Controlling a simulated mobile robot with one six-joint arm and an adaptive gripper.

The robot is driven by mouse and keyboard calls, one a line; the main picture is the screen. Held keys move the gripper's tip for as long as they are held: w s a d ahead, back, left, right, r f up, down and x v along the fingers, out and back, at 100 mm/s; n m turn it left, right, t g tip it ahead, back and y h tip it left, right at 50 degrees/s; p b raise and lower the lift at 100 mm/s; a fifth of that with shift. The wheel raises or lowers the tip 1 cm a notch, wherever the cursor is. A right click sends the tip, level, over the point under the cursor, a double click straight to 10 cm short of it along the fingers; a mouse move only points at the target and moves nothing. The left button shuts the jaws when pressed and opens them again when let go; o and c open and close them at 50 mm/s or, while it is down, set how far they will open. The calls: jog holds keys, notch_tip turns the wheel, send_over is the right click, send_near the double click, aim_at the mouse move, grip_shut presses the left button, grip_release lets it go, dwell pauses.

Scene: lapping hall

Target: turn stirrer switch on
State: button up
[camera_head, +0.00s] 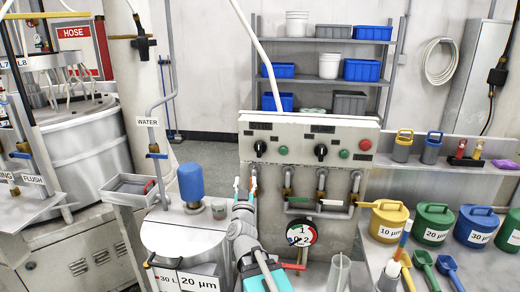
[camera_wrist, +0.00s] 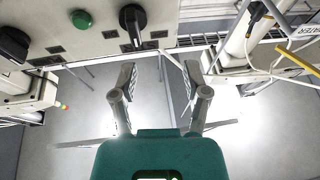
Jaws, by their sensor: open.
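A pale control panel (camera_head: 300,135) stands at the middle of the head view. It bears a left black rotary switch (camera_head: 260,148) and a right black rotary switch (camera_head: 320,151), with dark labels above that I cannot read. I cannot tell which is the stirrer switch. In the wrist view, one black switch (camera_wrist: 132,22) is just beyond my fingertips, and another (camera_wrist: 14,44) is at the left edge. Both knobs look upright in the head view. My gripper (camera_head: 245,186) is open and empty, below the left switch and apart from it; its spread fingers show in the wrist view (camera_wrist: 158,78).
Small round buttons, including a green one (camera_wrist: 82,19), sit beside the switches. Valves and pipes (camera_head: 322,190) hang below the panel. A blue-topped vessel (camera_head: 191,182) stands left of my arm. Colored cans (camera_head: 389,222) stand at right.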

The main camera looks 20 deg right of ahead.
aim_at(259, 152)
jog(key=d+m+h, duration=0.1)
jog(key=s+d+r+h, duration=0.1)
jog(key=h, duration=0.1)
jog(key=shift+s+d+r+m+g, duration=0.1)
jog(key=shift+s+m+g, duration=0.15)
jog(key=shift+m+g, duration=0.15)
jog(key=shift+w, duration=0.15)
jog(key=shift+p+x, duration=2.7)
jog(key=shift+x, duration=4.15)
grip_shut()
